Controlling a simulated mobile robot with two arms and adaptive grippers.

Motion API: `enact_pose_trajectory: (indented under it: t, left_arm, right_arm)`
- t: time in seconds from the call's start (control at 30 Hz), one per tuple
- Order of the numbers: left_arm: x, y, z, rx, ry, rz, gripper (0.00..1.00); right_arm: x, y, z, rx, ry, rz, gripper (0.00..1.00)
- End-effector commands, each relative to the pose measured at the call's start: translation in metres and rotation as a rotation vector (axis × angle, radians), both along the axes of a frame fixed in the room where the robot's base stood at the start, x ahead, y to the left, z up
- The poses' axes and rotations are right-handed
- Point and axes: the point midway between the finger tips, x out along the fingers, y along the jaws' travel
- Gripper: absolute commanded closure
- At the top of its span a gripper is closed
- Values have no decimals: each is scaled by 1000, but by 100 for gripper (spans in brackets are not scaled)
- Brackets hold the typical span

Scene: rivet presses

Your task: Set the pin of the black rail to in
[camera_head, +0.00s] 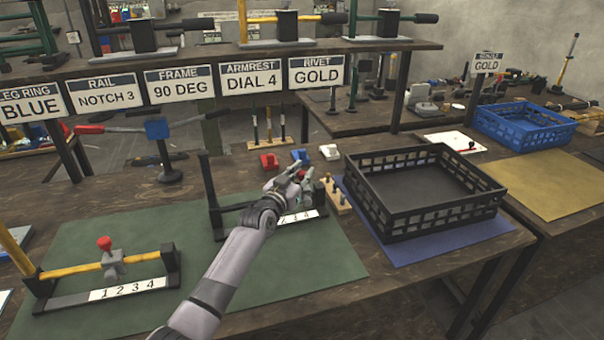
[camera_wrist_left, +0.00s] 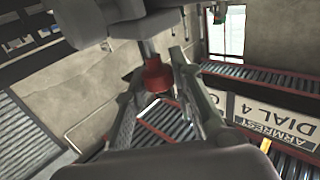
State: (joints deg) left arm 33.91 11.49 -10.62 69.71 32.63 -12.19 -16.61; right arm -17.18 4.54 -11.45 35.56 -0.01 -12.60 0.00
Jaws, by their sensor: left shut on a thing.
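The black rail (camera_head: 211,195) stands on the green mat's right part, with a dark upright post and a white number scale (camera_head: 307,215) at its base. My left gripper (camera_head: 302,177) reaches over the rail from the front and hides much of it. A bit of a red pin knob (camera_head: 300,174) shows at the fingers. In the left wrist view, the red knob (camera_wrist_left: 156,77) sits between the two fingers, and the gripper is shut on it. How deep the pin sits cannot be told. My right gripper is not in view.
A yellow rail (camera_head: 60,271) with a red-knobbed pin (camera_head: 105,244) stands at the left of the green mat (camera_head: 190,260). A black crate (camera_head: 430,221) on a blue mat stands at right, near a wooden pin block (camera_head: 338,197). Signs (camera_head: 252,78) hang behind on the shelf edge.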

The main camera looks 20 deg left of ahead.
Motion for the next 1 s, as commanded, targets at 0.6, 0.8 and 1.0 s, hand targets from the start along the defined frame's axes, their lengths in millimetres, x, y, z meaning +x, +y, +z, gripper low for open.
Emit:
enact_pose_trajectory:
  t: [0.6,0.8,1.0]
  left_arm:
    - [0,0,-22,-1,7,0,67]
    - [0,0,-20,-1,3,0,56]
    - [0,0,-20,-1,2,0,56]
  right_arm:
    - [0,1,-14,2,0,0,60]
    - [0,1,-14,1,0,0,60]
    - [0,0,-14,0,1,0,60]
